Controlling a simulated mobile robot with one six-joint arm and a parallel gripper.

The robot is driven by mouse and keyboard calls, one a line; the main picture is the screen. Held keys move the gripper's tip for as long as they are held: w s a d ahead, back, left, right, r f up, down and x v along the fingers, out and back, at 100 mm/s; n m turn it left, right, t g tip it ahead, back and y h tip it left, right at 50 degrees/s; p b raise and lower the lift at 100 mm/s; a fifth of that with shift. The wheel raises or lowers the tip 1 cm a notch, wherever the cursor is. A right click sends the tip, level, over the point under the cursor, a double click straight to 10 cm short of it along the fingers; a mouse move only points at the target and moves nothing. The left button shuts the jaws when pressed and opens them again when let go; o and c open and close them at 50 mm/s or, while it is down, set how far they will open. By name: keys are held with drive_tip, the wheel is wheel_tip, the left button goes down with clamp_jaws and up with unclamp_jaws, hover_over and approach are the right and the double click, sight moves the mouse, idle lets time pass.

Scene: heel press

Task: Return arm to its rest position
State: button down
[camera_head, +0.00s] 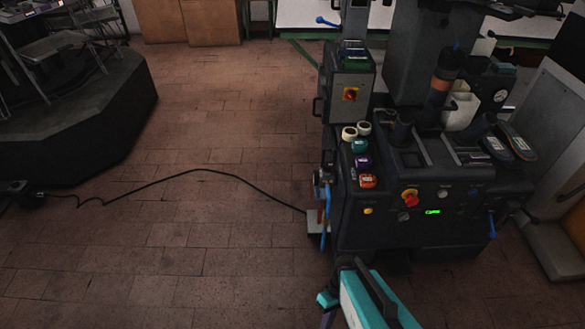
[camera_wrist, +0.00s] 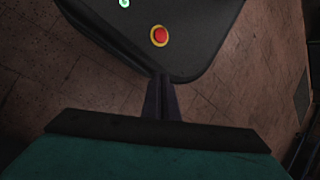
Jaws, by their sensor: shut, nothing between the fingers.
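My gripper (camera_wrist: 161,84) shows in the wrist view with its two dark fingers together and nothing between them. Tiled floor lies beyond it on both sides. In the head view, a teal and black part of my arm shows at the bottom edge, right of centre, in front of the heel press. The fingertips cannot be clearly made out there. The heel press (camera_head: 375,225) is a dark machine with a red knob (camera_head: 410,198) and a green display on its front. My arm appears apart from it.
Brown tiled floor (camera_head: 220,120) is open left of the press. A black cable (camera_head: 200,171) runs across it to the press. A dark platform (camera_head: 100,130) stands at upper left. Rolls of tape (camera_head: 349,133) and insoles (camera_head: 517,142) lie on the press.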

drive_tip(key=shift+s+d+m+h, duration=0.2)
drive_tip(key=shift+d+m+h, duration=0.25)
drive_tip(key=shift+d+m, duration=0.55)
drive_tip(key=shift+s+d+m+h, duration=0.15)
drive_tip(key=shift+d+m+h, duration=0.25)
drive_tip(key=shift+d+m, duration=0.6)
drive_tip(key=shift+s+d+m+h, duration=0.2)
drive_tip(key=shift+d+m+h, duration=0.25)
drive_tip(key=shift+d+m, duration=0.55)
